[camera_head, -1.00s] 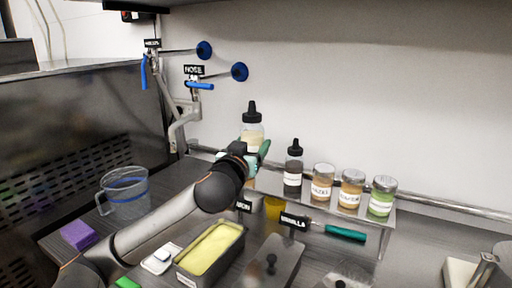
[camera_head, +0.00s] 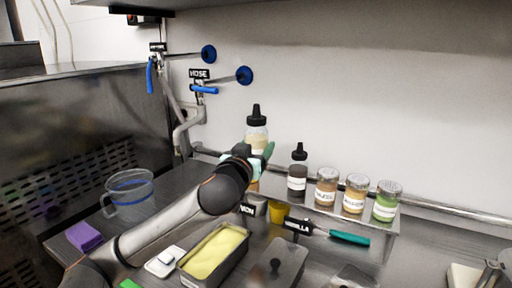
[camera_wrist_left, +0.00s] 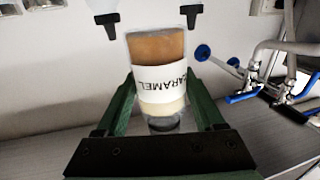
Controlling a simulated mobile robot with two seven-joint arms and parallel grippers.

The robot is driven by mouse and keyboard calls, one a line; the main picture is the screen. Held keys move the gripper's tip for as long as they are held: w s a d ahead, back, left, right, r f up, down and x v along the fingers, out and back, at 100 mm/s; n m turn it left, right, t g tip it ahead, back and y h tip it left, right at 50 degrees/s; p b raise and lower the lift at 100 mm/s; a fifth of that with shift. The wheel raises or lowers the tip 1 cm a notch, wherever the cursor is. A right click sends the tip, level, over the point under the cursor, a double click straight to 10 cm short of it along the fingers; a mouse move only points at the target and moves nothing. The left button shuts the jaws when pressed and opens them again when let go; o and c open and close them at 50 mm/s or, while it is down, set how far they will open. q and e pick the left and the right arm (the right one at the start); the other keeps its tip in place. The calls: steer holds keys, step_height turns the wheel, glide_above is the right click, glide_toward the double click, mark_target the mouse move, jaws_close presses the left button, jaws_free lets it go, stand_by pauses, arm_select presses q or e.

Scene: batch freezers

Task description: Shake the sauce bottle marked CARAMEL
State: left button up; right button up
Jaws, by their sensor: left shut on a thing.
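The CARAMEL sauce bottle (camera_head: 257,132) is a clear bottle with a black nozzle cap and pale contents at the top, held upright above the shelf in the head view. In the left wrist view the bottle (camera_wrist_left: 158,80) shows its white label, with CARAMEL reading upside down, and brown and cream contents. My left gripper (camera_head: 256,152) is shut on it, and its green fingers (camera_wrist_left: 160,98) stand on both sides of the bottle. The lower part of the bottle is partly hidden by the gripper in the head view. My right gripper is not in view.
A dark sauce bottle (camera_head: 298,176) and several lidded jars (camera_head: 355,195) stand on the shelf right of the held bottle. A clear jug (camera_head: 130,195), a purple block (camera_head: 84,237) and a yellow-filled tub (camera_head: 215,252) are on the counter.

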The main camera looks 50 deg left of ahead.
mark_target(255, 118)
arm_select(q)
step_height(255, 118, up, 8)
steer(key=p, duration=0.5)
steer(key=shift+f, duration=0.15)
steer(key=shift+f, duration=0.2)
